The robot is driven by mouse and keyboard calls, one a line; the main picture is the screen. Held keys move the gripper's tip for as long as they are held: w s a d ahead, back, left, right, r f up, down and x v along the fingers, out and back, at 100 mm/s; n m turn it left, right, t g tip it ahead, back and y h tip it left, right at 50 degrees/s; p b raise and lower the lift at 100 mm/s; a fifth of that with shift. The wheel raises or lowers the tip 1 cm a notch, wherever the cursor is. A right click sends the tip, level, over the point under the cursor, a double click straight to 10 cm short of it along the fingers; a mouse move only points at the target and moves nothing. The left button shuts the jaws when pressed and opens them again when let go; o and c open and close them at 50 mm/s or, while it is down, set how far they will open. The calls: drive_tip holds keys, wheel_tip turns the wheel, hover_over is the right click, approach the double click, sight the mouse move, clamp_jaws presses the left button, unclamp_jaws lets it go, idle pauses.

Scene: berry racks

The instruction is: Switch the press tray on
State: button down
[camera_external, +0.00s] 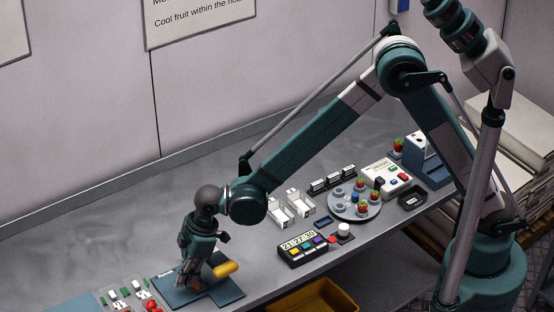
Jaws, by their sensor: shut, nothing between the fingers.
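No thing in view is clearly marked as the press tray, so I cannot tell which one it is. My gripper (188,284) points down at the front left of the bench, its fingers shut and empty. It is over or beside a flat dark blue plate (228,291); I cannot tell whether it touches. A yellow rounded piece (226,268) is just right of the fingers. A white box with coloured buttons (386,179) stands at the right. A white knob on a dark base (343,230) stands near the bench's front edge.
A timer with coloured buttons (302,249) sits at the middle front. A round grey tray (342,211) holds strawberries. White clip-like holders (298,203) stand behind the timer. Small white and green pieces (125,294) lie left of my gripper. The back left bench (100,235) is clear.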

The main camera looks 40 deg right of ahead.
drive_tip(key=shift+d, duration=0.3)
drive_tip(key=shift+p+v, duration=0.45)
drive_tip(key=shift+v, duration=1.1)
drive_tip(key=shift+r, duration=0.35)
drive_tip(key=p+v, duration=0.2)
drive_tip(key=v, duration=0.4)
drive_tip(key=shift+a, duration=0.2)
drive_tip(key=shift+d+r, duration=0.1)
